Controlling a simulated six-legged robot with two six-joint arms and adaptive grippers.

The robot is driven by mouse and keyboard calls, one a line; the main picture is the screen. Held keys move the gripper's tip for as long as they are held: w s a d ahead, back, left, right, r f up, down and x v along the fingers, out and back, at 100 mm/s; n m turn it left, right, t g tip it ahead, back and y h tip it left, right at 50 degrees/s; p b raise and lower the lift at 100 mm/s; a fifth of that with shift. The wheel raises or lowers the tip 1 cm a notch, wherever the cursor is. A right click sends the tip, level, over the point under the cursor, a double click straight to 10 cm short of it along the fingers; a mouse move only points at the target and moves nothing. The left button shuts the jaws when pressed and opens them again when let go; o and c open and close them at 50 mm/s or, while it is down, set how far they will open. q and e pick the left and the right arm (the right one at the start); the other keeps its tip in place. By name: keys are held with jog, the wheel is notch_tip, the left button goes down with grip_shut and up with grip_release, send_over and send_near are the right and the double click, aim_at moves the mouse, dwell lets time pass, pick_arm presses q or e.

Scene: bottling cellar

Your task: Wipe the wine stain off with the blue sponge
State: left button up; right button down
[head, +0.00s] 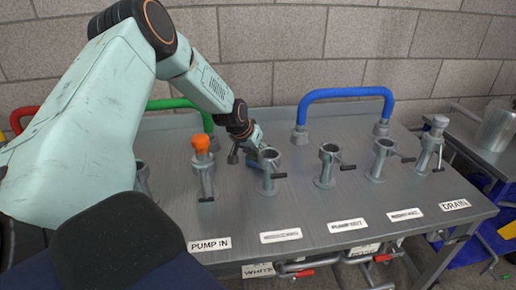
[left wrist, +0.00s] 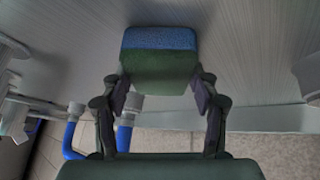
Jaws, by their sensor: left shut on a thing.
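The blue sponge (left wrist: 158,40) is in the left wrist view, a block with a blue layer and a dark green layer. My left gripper (left wrist: 160,82) is shut on it, with one finger on each side. In the head view my left gripper (head: 248,143) reaches down over the grey metal table behind the row of pipe stubs. There the sponge is mostly hidden. Its blue face is at or close to the table surface; I cannot tell whether it touches. I cannot make out a wine stain in either view. My right gripper is not in view.
Several upright valve stubs (head: 326,168) line the metal table (head: 290,215), one with an orange cap (head: 201,143). A blue pipe arch (head: 345,92) and a green one (head: 180,104) stand at the back edge. Labels run along the front. A metal pot (head: 496,125) is at right.

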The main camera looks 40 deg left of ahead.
pick_arm(q)
jog(key=shift+w+r+p, duration=0.1)
jog(key=shift+r+p, duration=0.7)
jog(key=shift+p, duration=0.1)
notch_tip(320, 180, up, 4)
jog(key=p, duration=0.4)
jog(key=shift+r, duration=0.25)
notch_tip(320, 180, up, 3)
jog(key=p, duration=0.3)
jog(key=shift+r+p, duration=0.1)
jog(key=shift+p, duration=0.2)
jog(key=shift+f, duration=0.2)
jog(key=shift+r, duration=0.1)
